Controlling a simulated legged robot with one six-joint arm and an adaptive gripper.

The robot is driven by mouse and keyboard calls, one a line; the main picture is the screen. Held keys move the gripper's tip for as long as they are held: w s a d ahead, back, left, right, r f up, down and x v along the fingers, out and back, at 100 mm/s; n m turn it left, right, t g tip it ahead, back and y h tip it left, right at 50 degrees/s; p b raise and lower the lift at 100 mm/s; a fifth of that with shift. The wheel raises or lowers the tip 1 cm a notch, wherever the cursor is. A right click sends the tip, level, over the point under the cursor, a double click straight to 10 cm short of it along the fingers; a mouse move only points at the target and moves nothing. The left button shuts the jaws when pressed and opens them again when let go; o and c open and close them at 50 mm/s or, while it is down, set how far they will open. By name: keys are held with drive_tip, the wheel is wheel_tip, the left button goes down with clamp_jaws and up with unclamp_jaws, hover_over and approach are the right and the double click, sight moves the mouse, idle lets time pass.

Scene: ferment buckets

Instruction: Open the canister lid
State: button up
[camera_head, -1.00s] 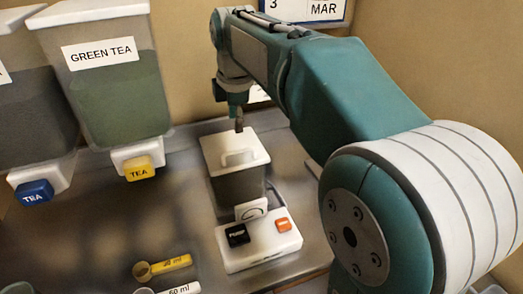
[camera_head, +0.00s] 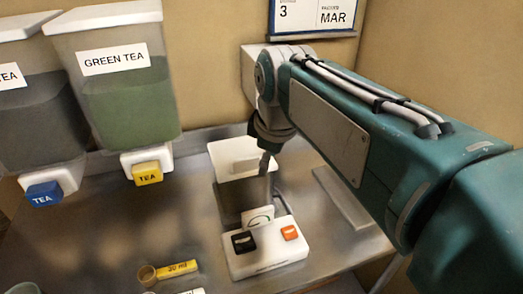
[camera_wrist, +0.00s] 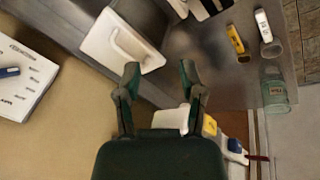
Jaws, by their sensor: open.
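The canister (camera_head: 238,198) is a grey, see-through box that stands upright behind a white base with buttons. Its white lid (camera_head: 226,150) with a raised handle (camera_head: 243,165) sits on top. In the wrist view the lid (camera_wrist: 108,48) and its loop handle (camera_wrist: 128,47) show at upper left, beyond the fingertips. My gripper (camera_head: 264,163) is at the right side of the lid in the head view and covers part of it. In the wrist view my gripper (camera_wrist: 159,72) is open, with nothing between its two fingers. I cannot tell whether it touches the lid.
The white base (camera_head: 268,253) has a black and an orange button. Tea dispensers with a yellow tap (camera_head: 147,172) and a blue tap (camera_head: 45,194) stand left. A yellow scoop (camera_head: 170,271) lies in front. A glass (camera_wrist: 275,85) shows in the wrist view. A calendar (camera_head: 316,15) hangs behind.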

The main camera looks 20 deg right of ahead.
drive_tip(key=shift+s+f, duration=0.1)
drive_tip(key=shift+s, duration=0.1)
idle(0.3)
drive_tip(key=s+f+m+t, duration=0.2)
drive_tip(key=s+f+m, duration=0.6)
drive_tip(key=s+m, duration=0.25)
wheel_tip(320, 180, up, 10)
drive_tip(key=n+g, duration=0.4)
drive_tip(key=n, duration=1.4)
hover_over(246, 157)
drive_tip(key=s, duration=0.2)
drive_tip(key=f, duration=0.3)
drive_tip(key=w+f, duration=0.1)
drive_tip(key=f, duration=0.2)
drive_tip(key=w+f, duration=0.1)
drive_tip(key=f, duration=0.3)
clamp_jaws()
